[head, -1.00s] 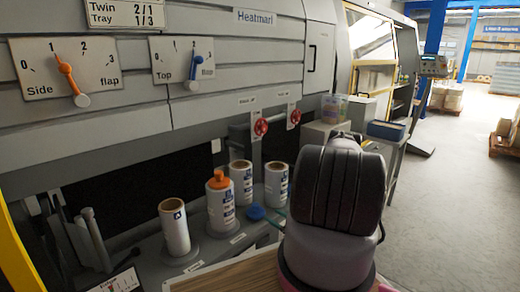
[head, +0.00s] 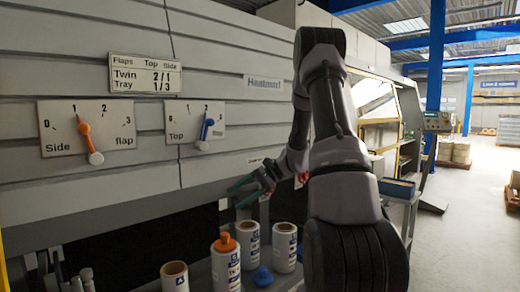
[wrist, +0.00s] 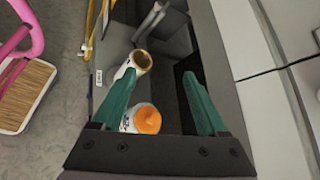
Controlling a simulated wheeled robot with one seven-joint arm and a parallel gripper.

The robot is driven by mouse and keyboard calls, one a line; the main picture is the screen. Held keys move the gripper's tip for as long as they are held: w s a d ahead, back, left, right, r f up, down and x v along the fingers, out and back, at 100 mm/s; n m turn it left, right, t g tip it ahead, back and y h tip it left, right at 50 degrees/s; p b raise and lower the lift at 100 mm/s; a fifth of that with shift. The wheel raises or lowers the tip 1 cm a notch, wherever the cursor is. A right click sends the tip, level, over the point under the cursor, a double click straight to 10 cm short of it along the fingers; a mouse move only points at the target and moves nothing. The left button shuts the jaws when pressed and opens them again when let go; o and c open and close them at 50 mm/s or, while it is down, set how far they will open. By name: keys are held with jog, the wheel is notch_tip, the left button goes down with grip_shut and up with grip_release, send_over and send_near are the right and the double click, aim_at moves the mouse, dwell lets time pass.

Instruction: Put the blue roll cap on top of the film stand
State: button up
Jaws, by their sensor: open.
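The blue roll cap (head: 262,277) lies on the grey shelf among the film rolls, to the right of the orange-capped roll. My gripper (head: 236,194) has green fingers and is open and empty, raised above the rolls in front of the machine. In the wrist view its fingers (wrist: 160,78) are spread above an uncapped roll (wrist: 141,60) and an orange cap (wrist: 147,118). The blue cap cannot be made out in the wrist view. Upright white film rolls stand on the shelf, including a left one (head: 174,277) with an open top; I cannot tell which is the film stand.
An orange cap (head: 224,242) sits on one roll. The machine front with dials (head: 87,130) rises behind the shelf. A blue box (head: 397,188) stands on a cart to the right. A pink-framed item (wrist: 28,60) shows at left in the wrist view.

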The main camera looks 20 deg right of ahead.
jog(key=s+a+r+n+t+h, duration=0.1)
jog(key=s+r+n+h, duration=0.3)
jog(key=s+r, duration=0.5)
jog(key=s+a+r+n+t+h, duration=0.2)
jog(key=s+r+n+t+h, duration=0.2)
jog(key=s+r, duration=0.6)
jog(key=s+h, duration=0.1)
jog(key=s, duration=0.4)
jog(key=shift+s+r+n+h, duration=0.25)
jog(key=shift+r+n+h, duration=0.05)
jog(key=shift+n+h, duration=0.1)
